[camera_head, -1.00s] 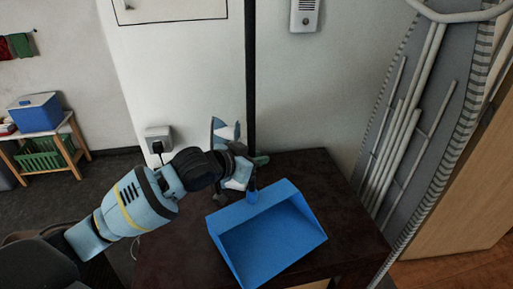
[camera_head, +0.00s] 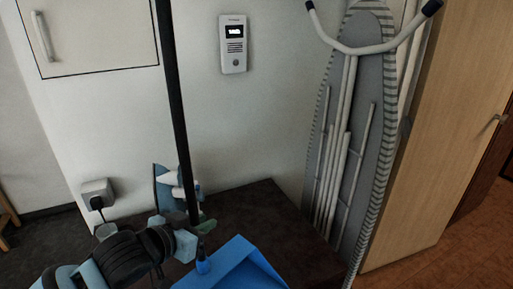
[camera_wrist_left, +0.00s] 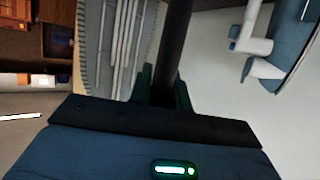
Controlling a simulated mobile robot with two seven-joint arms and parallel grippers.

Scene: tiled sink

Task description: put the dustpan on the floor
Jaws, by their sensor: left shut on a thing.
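The blue dustpan (camera_head: 238,264) shows at the bottom of the head view, partly cut off by the frame. Its long black handle (camera_head: 174,105) rises upright past the top edge, and it also shows between the fingers in the wrist view (camera_wrist_left: 174,45). My left gripper (camera_head: 192,230) is shut on the handle just above the pan. The pan is over or on the dark table; I cannot tell whether it touches. The brown floor (camera_head: 440,262) shows at the lower right. My right gripper is not in view.
An iron (camera_head: 163,186) stands on the dark table (camera_head: 262,212) behind the handle. An ironing board (camera_head: 381,110) leans against the wall to the right, beside a wooden door (camera_head: 445,140). A plugged socket (camera_head: 97,190) is on the wall at left. Floor right of the board is clear.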

